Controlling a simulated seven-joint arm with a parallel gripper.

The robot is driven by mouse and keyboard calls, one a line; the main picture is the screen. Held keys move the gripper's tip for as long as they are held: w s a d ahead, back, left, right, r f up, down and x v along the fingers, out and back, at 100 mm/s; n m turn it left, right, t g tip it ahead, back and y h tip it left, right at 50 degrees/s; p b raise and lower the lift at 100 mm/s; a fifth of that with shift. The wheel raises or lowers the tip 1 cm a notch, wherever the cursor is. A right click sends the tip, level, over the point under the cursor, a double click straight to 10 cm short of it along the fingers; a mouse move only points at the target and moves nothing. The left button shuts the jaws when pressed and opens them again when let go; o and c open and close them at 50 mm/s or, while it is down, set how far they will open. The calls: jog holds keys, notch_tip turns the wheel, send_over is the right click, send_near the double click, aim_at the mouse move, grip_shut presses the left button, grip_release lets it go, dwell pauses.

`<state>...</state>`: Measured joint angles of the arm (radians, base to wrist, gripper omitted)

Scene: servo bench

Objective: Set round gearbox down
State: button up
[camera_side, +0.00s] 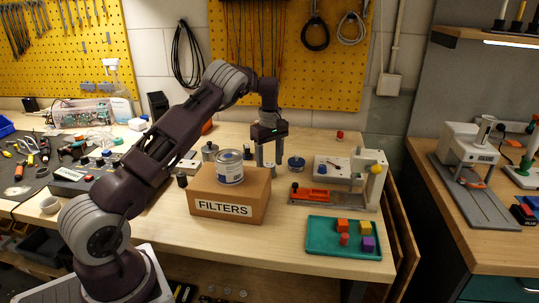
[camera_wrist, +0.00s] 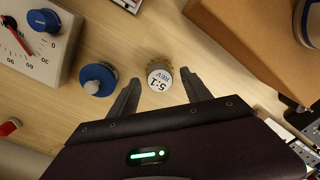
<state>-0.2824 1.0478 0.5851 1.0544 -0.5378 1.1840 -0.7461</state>
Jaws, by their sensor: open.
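The round gearbox (camera_wrist: 160,72) is a short brass-coloured cylinder with a white top label reading "5:1 REV". In the wrist view it stands upright on the wooden bench, between and just beyond my fingertips. My gripper (camera_wrist: 161,82) is open, with a finger on either side of the gearbox and visible gaps between. In the side view my gripper (camera_side: 269,163) points straight down, low over the bench, just right of the FILTERS box. The gearbox is small there and partly hidden by the fingers and the box.
The cardboard FILTERS box (camera_side: 228,207) with a paint can (camera_side: 229,166) on top stands close left. A blue-topped knob (camera_side: 296,163) stands close right, also in the wrist view (camera_wrist: 98,79). A dial meter (camera_side: 333,168) and a teal tray (camera_side: 318,226) with several blocks lie farther right.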

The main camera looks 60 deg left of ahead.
notch_tip(320, 180, up, 14)
jog(key=s+d+r+m+t, duration=0.25)
jog(key=s+d+r, duration=0.25)
jog(key=d+r, duration=0.35)
jog(key=s+d+r+m+h, duration=0.1)
jog(key=s+d+r+m, duration=0.45)
jog(key=s+d, duration=0.45)
jog(key=s+d+f+m+t, duration=0.1)
jog(key=s+d+f+m, duration=0.1)
jog(key=s, duration=0.4)
jog(key=s+d+f+m+t, duration=0.1)
jog(key=s+d+f+m, duration=0.2)
jog(key=s, duration=0.3)
jog(key=s+d+f+m+t+y, duration=0.1)
jog(key=s+d+f+m, duration=0.2)
jog(key=s, duration=0.4)
jog(key=shift+d+m, duration=0.55)
jog(key=shift+m, duration=0.45)
jog(key=shift+o, duration=0.2)
jog(key=shift+f, duration=0.1)
